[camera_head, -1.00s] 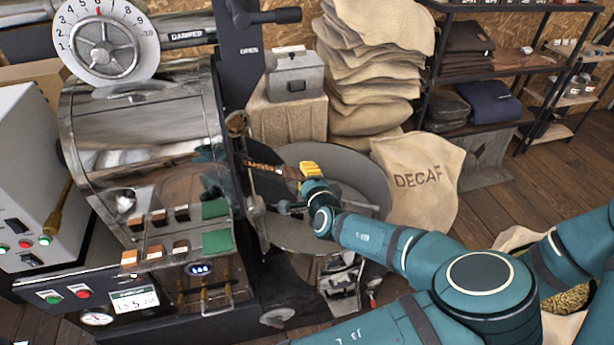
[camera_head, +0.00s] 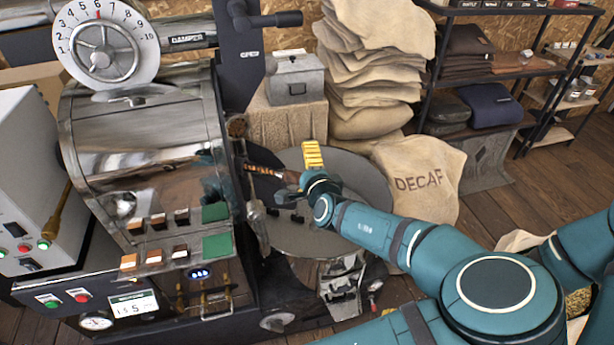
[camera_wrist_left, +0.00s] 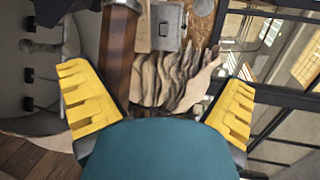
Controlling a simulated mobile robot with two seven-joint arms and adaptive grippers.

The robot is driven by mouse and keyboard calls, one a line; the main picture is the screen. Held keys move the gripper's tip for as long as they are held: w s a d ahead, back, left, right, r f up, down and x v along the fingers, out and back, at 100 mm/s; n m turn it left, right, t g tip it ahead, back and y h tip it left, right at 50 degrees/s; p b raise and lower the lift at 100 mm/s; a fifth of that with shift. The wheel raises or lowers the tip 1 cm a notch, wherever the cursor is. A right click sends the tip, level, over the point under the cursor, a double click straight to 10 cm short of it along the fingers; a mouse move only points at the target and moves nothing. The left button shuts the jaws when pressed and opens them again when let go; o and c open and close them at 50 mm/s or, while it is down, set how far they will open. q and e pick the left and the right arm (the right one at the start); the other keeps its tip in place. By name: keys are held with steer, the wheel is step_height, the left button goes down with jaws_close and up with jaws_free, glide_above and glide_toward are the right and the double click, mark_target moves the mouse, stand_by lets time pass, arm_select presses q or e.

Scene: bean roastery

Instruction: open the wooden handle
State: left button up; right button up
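The wooden handle (camera_head: 270,173) is a brown bar sticking out to the right from the front of the steel roaster drum (camera_head: 140,140). In the left wrist view the wooden handle (camera_wrist_left: 118,50) runs down from the top, nearer the left finger. My left gripper (camera_head: 312,160) is at the outer end of the handle, over the round cooling tray. In the left wrist view its yellow fingers (camera_wrist_left: 157,98) are wide apart, with nothing clamped between them. Whether a finger touches the handle cannot be told. My right gripper is out of view.
The round grey cooling tray (camera_head: 355,222) lies below my left gripper. Stacked burlap sacks (camera_head: 372,65), a grey metal box (camera_head: 295,80) and a DECAF sack (camera_head: 425,180) stand behind. A black shelf (camera_head: 480,60) is at the back right. Wooden floor is free at right.

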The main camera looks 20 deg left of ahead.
arm_select(q)
steer(key=shift+t, duration=0.4)
steer(key=r, duration=0.4)
steer(key=shift+w+d+r, duration=0.1)
steer(key=shift+d+r, duration=0.15)
steer(key=shift+r, duration=0.15)
steer(key=shift+c, duration=0.5)
steer(key=shift+r, duration=0.3)
steer(key=shift+w+r, duration=0.15)
steer(key=shift+w, duration=0.05)
steer(key=shift+a, duration=0.1)
steer(key=shift+s, duration=0.15)
